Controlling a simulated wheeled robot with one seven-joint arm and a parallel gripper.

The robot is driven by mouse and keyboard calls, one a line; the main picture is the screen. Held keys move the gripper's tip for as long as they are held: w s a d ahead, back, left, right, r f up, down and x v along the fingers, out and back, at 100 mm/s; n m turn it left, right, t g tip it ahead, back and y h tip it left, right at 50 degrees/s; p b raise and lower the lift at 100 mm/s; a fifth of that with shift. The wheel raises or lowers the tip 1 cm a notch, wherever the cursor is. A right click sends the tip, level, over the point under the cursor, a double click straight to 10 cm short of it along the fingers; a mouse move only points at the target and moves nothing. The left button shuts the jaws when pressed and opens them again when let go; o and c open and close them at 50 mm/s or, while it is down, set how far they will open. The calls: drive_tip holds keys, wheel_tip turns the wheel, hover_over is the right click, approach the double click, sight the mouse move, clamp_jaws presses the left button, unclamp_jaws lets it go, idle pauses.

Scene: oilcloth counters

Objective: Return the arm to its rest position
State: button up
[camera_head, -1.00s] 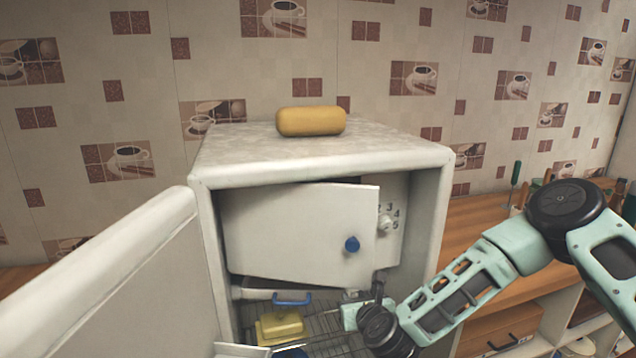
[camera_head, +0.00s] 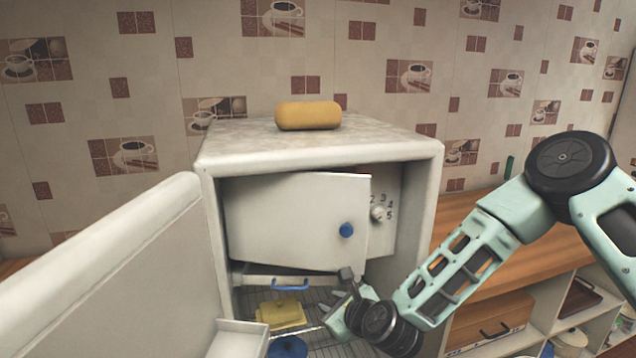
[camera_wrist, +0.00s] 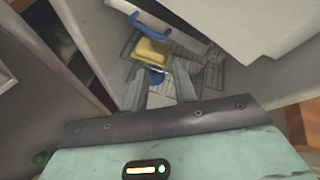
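My gripper (camera_wrist: 160,88) is open, with nothing between its two grey fingers in the wrist view. In the head view, my gripper (camera_head: 345,287) is at the front of the open white fridge (camera_head: 432,200), below and near the inner compartment door (camera_head: 285,222). That door has a blue knob (camera_head: 346,230) and hangs slightly ajar. My arm bends up and right from the fridge front. I cannot tell whether my gripper touches anything.
The fridge's outer door (camera_head: 130,275) stands open at left. Inside, a yellow dish (camera_head: 282,314) sits on a wire shelf, with a blue lid (camera_head: 288,347) lower down. A yellow loaf-shaped thing (camera_head: 308,115) lies on top. A wooden counter (camera_head: 475,265) is at right.

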drive_tip(key=s+a+r+n+g+b, duration=0.15)
drive_tip(key=s+n+g, duration=0.25)
drive_tip(key=s+n, duration=0.4)
drive_tip(key=s+a+r+n+g, duration=0.1)
drive_tip(key=s+r+n+g, duration=0.2)
drive_tip(key=s+n, duration=0.55)
drive_tip(key=s+d+r+n+g+h, duration=0.2)
drive_tip(key=s+d+r+n, duration=0.1)
drive_tip(key=s+d+n, duration=0.3)
drive_tip(key=s+d+r+n+g+h+b, duration=0.1)
drive_tip(key=s+d+r+n+g+h, duration=0.1)
drive_tip(key=s+d+n, duration=0.5)
drive_tip(key=s+r+n+h, duration=0.1)
drive_tip(key=s+r+n, duration=0.1)
drive_tip(key=s+n, duration=0.2)
drive_tip(key=shift+s+d+r+b, duration=0.15)
drive_tip(key=shift+s+d+b, duration=0.05)
drive_tip(key=shift+s+b, duration=0.15)
